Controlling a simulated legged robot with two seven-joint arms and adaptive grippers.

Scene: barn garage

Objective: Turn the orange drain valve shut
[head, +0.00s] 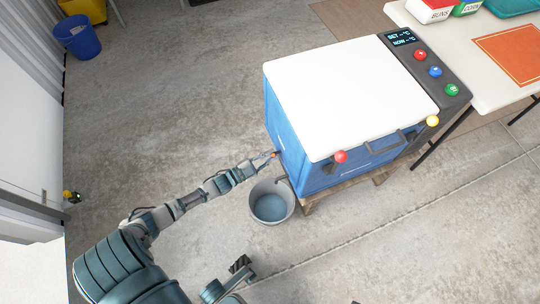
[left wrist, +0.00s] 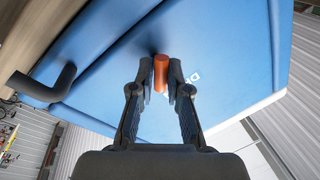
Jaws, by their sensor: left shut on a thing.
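The orange drain valve (left wrist: 160,73) is a short handle on the blue side wall of a cooler-like box (head: 350,90). My left gripper (left wrist: 160,80) has its two dark fingers closed on either side of it. In the head view my left gripper (head: 274,155) reaches the box's left side, and only a speck of orange shows there. A black drain spout (left wrist: 45,87) sticks out to the left of the valve in the wrist view. Dark parts of my right arm, probably the right gripper (head: 240,265), show low in the head view; its fingers are unclear.
A grey bucket (head: 256,214) with bluish contents stands on the floor below the spout. The box sits on a wooden pallet (head: 312,208). A white table (head: 487,82) is at the upper right. A blue bucket (head: 78,40) stands far left.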

